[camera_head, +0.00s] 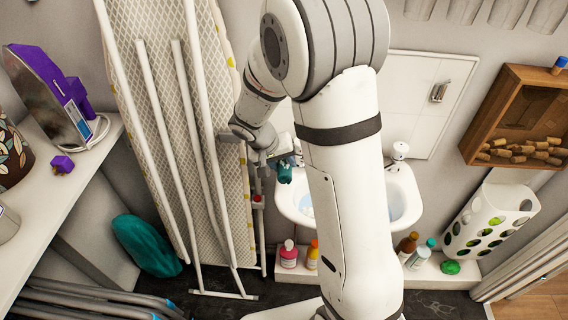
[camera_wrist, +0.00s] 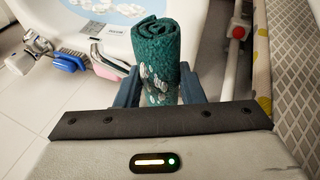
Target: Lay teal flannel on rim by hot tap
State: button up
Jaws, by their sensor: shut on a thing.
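The teal flannel (camera_wrist: 155,50) is a rolled cloth with pale marks on its side. My gripper (camera_wrist: 160,88) is shut on it, with one finger on each side and the rolled end pointing away from the wrist. In the head view the flannel (camera_head: 285,174) hangs from my gripper (camera_head: 283,158), near the left side of the white basin (camera_head: 408,200). In the wrist view the basin rim (camera_wrist: 118,45) shows beyond and left of the roll. A white tap top (camera_head: 400,150) shows at the basin's back right. My arm hides the basin's middle, and I cannot identify the hot tap.
An ironing board (camera_head: 160,110) leans close to my gripper's left. Bottles (camera_head: 288,254) stand on a low ledge under the basin. A wooden box of corks (camera_head: 520,115) and a white holder (camera_head: 490,220) are at right. A blue brush (camera_wrist: 68,62) shows in the wrist view.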

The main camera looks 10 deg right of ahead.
aim_at(283, 185)
jog(key=shift+f+b, duration=2.6)
jog(key=shift+b, duration=0.25)
jog(key=shift+f+b, duration=0.35)
jog(key=shift+b, duration=0.05)
jog(key=o, duration=0.9)
jog(key=shift+o, duration=0.7)
jog(key=shift+s, duration=0.1)
jog(key=v, duration=0.8)
jog(key=shift+r, duration=0.1)
